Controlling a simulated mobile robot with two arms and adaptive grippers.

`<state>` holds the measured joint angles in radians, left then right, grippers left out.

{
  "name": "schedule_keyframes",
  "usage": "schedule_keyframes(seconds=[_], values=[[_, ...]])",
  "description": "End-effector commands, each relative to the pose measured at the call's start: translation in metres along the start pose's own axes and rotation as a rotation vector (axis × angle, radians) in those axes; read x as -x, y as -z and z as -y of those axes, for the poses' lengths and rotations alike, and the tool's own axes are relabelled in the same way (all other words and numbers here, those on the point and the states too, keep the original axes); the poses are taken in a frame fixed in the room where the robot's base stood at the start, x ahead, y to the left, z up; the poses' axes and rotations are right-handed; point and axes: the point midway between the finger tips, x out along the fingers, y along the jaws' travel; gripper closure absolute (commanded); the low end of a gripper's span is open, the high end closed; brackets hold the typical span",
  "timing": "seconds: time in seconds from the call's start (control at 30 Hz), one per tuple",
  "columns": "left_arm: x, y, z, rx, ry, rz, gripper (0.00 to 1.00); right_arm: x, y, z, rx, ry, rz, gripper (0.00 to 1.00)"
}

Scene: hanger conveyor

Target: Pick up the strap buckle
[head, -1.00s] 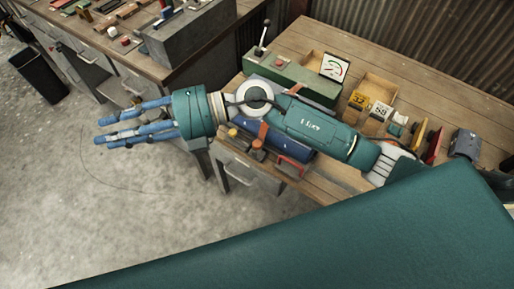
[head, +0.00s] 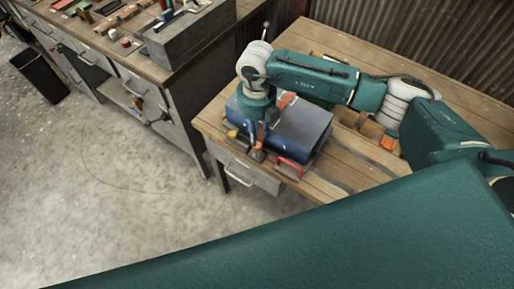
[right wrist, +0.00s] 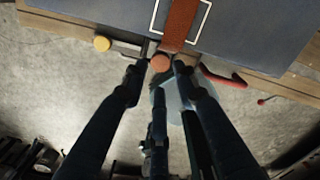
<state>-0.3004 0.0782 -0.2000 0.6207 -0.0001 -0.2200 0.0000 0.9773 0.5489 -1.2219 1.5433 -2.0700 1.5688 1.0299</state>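A blue box (head: 300,128) lies at the table's front left. A rust-brown strap (head: 288,99) crosses it, and the strap shows closer in the right wrist view (right wrist: 181,24). A brown round piece (right wrist: 160,63) sits at the strap's lower end; I cannot tell whether it is the buckle itself. My right gripper (head: 256,146) points down at the box's front edge. In the right wrist view its fingers (right wrist: 160,70) are spread on both sides of the round piece, with a third finger below. I cannot tell whether they touch it. My left gripper is out of view.
A yellow knob (right wrist: 102,43) and a red handle (right wrist: 225,78) flank the strap end. The wooden table (head: 350,180) has a drawer (head: 240,170) below. A second workbench (head: 125,55) with a grey box stands left. Concrete floor (head: 100,200) lies open in front.

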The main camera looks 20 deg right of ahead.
Motion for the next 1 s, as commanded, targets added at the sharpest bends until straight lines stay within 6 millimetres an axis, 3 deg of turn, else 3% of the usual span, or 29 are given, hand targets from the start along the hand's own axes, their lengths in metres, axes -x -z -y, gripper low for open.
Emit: schedule_keyframes(seconds=[0.27, 0.4, 0.67, 0.83, 1.0], values=[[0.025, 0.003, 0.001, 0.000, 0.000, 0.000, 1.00, -0.030, 0.002, 0.001, 0.000, 0.000, -0.005, 0.71], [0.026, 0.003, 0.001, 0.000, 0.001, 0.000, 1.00, -0.049, 0.001, 0.001, 0.000, -0.001, -0.002, 0.71], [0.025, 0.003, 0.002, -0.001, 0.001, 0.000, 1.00, -0.054, 0.001, 0.001, 0.002, -0.003, 0.000, 0.71], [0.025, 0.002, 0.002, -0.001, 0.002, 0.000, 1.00, -0.054, 0.001, 0.001, 0.001, -0.003, 0.000, 1.00], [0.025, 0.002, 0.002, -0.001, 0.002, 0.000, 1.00, -0.054, 0.000, 0.001, 0.001, -0.003, 0.000, 1.00]])
